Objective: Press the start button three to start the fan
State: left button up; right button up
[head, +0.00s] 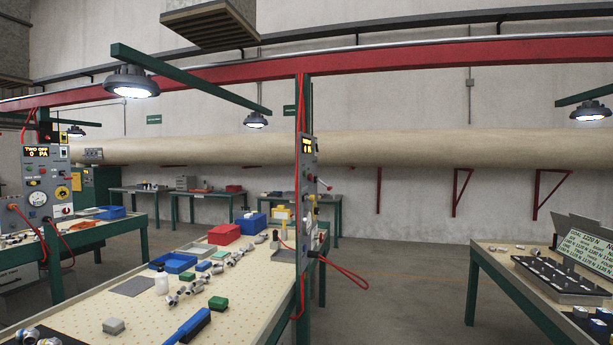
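A grey control panel (307,205) is fixed to a green post at the end of the middle bench. I see it almost edge-on; its small lit display and the labels on its controls are too small to read. Another grey control panel (45,177) at the left faces me more directly, with a display reading "TWO OFF 0 PA", a round gauge, a yellow dial and small buttons. I cannot pick out a start button marked three or a fan. Neither of my grippers is in view.
The middle bench (140,312) holds a red bin (224,233), a blue tray (174,262), a blue brush (188,327) and several metal castings. A right bench (505,268) carries a case of parts. Open floor (400,290) lies between them. A red cable (345,272) hangs from the middle panel.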

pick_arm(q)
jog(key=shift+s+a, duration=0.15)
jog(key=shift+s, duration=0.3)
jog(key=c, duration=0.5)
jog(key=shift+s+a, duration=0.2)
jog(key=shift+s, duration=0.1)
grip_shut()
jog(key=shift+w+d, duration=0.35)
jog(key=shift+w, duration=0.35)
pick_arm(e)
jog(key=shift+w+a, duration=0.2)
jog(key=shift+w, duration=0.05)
